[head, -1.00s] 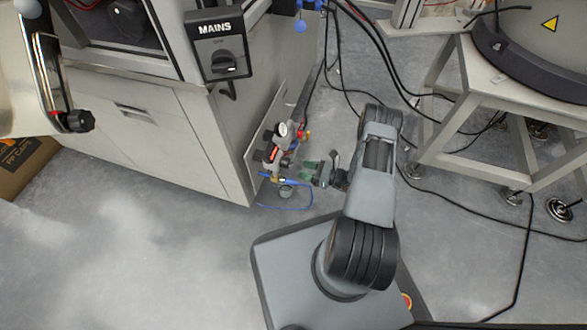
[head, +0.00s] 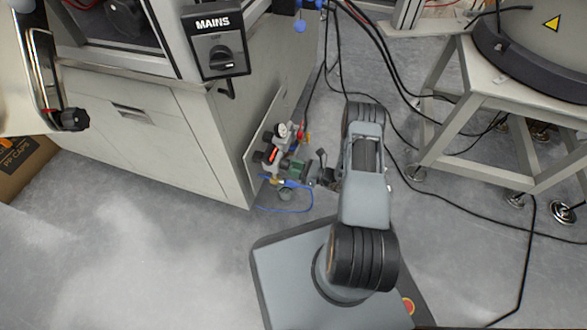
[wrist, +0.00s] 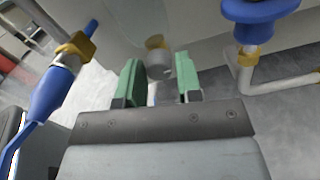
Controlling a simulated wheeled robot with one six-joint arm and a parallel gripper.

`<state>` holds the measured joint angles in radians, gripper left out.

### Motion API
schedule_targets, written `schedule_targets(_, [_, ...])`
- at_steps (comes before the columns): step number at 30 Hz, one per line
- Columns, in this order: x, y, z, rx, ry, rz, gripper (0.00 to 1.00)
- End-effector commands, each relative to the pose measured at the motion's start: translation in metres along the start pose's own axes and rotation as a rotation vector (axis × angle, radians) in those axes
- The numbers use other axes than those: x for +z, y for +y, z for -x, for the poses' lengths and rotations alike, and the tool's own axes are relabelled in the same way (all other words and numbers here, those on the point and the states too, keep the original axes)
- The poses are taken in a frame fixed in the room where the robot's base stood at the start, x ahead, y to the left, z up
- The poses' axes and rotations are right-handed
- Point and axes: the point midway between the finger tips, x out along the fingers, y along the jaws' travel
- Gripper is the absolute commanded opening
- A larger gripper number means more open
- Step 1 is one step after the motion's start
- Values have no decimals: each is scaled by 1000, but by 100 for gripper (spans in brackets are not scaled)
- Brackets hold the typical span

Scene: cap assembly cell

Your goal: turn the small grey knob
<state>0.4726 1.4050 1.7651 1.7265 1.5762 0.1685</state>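The small grey knob (wrist: 160,66) shows in the wrist view as a short grey cylinder below a brass fitting (wrist: 155,42). My gripper (wrist: 160,80) is open, with one green finger pad left of the knob and one right of it. A narrow gap shows on each side of the knob. In the head view my gripper (head: 299,168) is low at the cabinet's side, against the valve and gauge assembly (head: 273,155). The knob cannot be made out there.
In the wrist view a blue fitting with a hose (wrist: 50,92) is on the left and a blue-collared pipe (wrist: 247,30) at upper right. The head view shows the cabinet (head: 150,135), the MAINS switch (head: 216,42), black cables and a metal stand (head: 480,100). Floor at lower left is clear.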

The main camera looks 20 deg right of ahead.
Motion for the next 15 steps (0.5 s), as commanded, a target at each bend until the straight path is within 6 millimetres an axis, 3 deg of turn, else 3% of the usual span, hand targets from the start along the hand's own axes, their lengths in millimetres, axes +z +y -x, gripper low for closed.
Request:
schedule_targets(9, [0,0,0,-1,0,1,3])
schedule_targets(15, [0,-1,0,-2,1,123,3])
